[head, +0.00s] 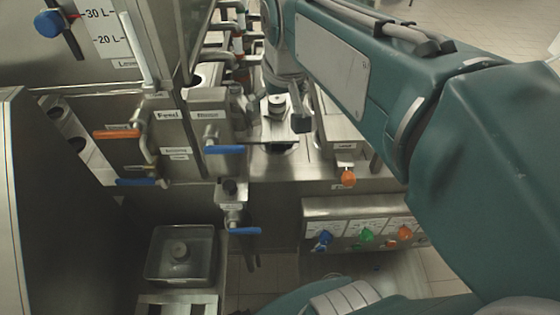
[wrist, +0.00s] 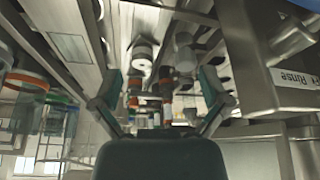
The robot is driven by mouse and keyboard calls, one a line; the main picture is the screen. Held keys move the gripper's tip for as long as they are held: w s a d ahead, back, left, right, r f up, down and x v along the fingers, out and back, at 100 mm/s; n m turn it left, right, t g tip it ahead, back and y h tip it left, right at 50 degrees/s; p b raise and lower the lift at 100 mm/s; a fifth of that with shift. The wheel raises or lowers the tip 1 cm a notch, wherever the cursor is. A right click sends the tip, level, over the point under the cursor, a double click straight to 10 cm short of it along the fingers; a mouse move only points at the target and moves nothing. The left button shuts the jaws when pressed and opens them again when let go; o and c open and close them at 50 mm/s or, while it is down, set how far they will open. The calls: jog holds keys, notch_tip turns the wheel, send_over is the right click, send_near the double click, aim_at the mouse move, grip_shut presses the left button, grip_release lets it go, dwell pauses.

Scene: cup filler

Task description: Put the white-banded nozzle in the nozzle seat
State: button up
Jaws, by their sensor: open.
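My gripper (wrist: 163,98) is open in the wrist view, with its two green fingers apart at left and right and nothing clearly held between them. Beyond the fingers is a pale white cylinder (wrist: 143,52), with dark and orange-banded pieces (wrist: 165,84) below it; I cannot tell which is the white-banded nozzle. In the head view my arm reaches from the right over the machine, and a dark finger (head: 300,118) shows beside a small round grey fitting (head: 277,103) on a metal plate. I cannot make out the nozzle seat for certain.
Blue-handled valves (head: 224,150) and an orange handle (head: 116,134) stick out left of my gripper. An orange knob (head: 348,178) hangs to the right, above a panel with colored knobs (head: 366,235). A clear bin (head: 153,268) holds a round grey piece at lower left.

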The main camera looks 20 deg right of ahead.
jog(key=s+a+f, duration=0.2)
jog(key=s+f, duration=0.1)
jog(key=s, duration=0.2)
jog(key=s+a+f+n+t, duration=0.1)
jog(key=s+a+f, duration=0.1)
jog(key=s, duration=0.4)
jog(key=shift+s+f+y, duration=0.3)
jog(key=shift+f, duration=0.5)
